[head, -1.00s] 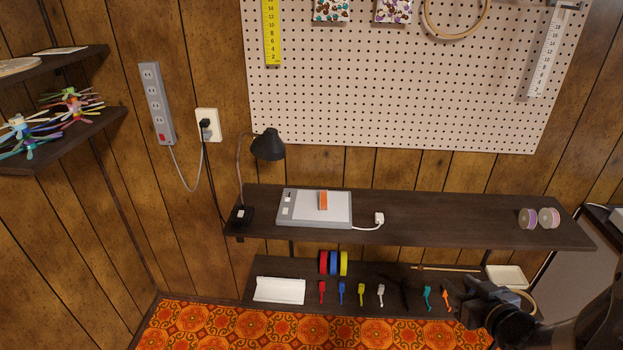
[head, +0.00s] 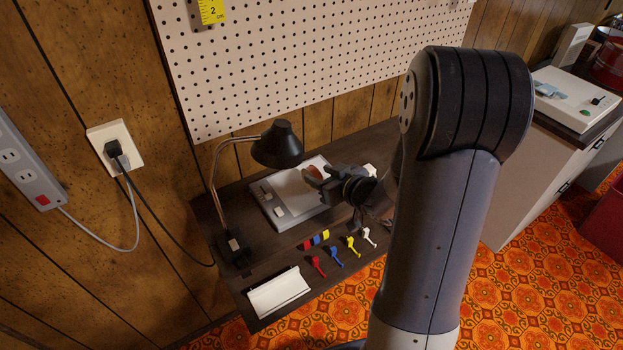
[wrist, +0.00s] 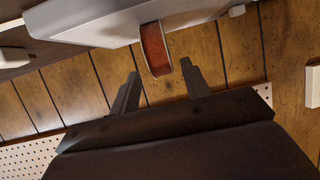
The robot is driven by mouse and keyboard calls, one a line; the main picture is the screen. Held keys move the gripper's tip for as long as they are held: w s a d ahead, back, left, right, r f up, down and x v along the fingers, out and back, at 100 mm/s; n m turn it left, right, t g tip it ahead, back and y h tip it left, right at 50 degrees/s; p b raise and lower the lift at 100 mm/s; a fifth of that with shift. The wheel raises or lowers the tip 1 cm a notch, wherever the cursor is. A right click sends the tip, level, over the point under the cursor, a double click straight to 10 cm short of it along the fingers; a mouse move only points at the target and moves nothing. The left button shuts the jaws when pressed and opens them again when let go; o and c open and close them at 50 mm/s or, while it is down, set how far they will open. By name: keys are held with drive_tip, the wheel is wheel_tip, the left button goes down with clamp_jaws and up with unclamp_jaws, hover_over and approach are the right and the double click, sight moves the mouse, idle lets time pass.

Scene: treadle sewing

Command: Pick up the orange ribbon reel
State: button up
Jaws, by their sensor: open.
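The orange ribbon reel (head: 314,173) stands on the white-grey flat device on the upper dark shelf. In the wrist view the reel (wrist: 155,50) shows as a reddish-orange band with a pale rim, ahead of the fingertips and between their lines. My gripper (head: 312,182) is open at the reel in the head view and partly covers it. In the wrist view my gripper (wrist: 160,76) has its two fingers apart with nothing held between them. Whether a finger touches the reel cannot be told.
A black lamp (head: 277,146) stands close left of the flat device (head: 283,200). A pegboard wall (head: 300,60) is behind. Red, blue, yellow and white small tools lie on the lower shelf, with a white tray (head: 279,292). My arm hides the shelf's right part.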

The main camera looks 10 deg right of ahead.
sight(308, 172)
drive_tip(key=x, duration=0.5)
drive_tip(key=shift+w+a+f, duration=0.2)
drive_tip(key=shift+a, duration=0.15)
clamp_jaws()
